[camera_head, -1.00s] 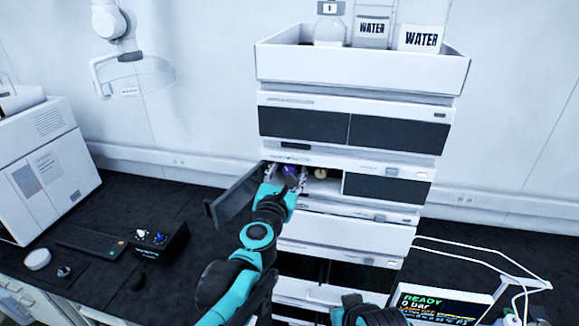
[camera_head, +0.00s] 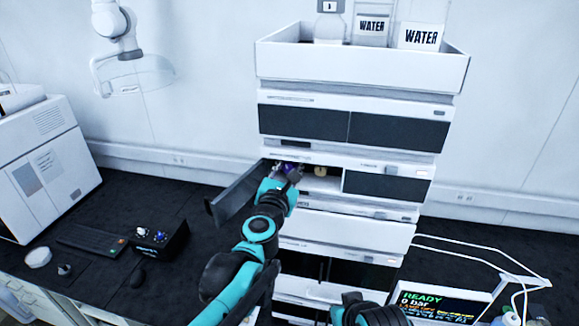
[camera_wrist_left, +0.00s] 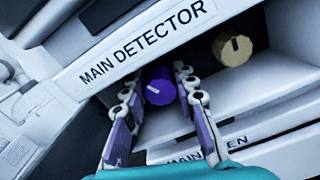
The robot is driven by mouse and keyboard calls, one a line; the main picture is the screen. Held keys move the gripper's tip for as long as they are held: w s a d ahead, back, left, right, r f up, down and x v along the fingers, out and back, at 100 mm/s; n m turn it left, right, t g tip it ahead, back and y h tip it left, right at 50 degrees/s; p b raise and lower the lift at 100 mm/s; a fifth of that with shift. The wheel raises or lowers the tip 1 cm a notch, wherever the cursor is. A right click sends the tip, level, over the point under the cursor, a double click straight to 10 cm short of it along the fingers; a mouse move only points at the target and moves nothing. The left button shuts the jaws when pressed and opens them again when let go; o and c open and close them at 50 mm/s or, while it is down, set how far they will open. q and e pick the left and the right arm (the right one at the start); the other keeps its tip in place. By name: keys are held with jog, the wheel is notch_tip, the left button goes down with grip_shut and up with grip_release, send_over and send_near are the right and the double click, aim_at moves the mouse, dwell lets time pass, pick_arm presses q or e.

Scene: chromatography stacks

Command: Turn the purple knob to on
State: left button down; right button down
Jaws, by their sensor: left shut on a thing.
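The purple knob (camera_wrist_left: 159,88) has a white pointer line and sits in an open bay of the stack, under the label MAIN DETECTOR. In the left wrist view its pointer slants toward the upper left. My left gripper (camera_wrist_left: 155,90) reaches into the bay, with its fingers on both sides of the knob and closed on it. In the head view the knob (camera_head: 289,166) is mostly hidden by the gripper. Only part of my right arm (camera_head: 368,310) shows at the bottom of the head view; its fingers are out of sight.
A tan knob (camera_wrist_left: 233,48) is right of the purple one in the same bay. The bay's dark door (camera_head: 238,192) hangs open at left. A tray (camera_head: 360,70) with bottles tops the stack. A control box (camera_head: 158,242) stands left, and a READY screen (camera_head: 440,305) at lower right.

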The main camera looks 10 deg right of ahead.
pick_arm(q)
jog(key=shift+m+b, duration=0.55)
jog(key=shift+m, duration=2.65)
jog(key=c, duration=1.2)
grip_release()
jog(key=shift+d, duration=0.1)
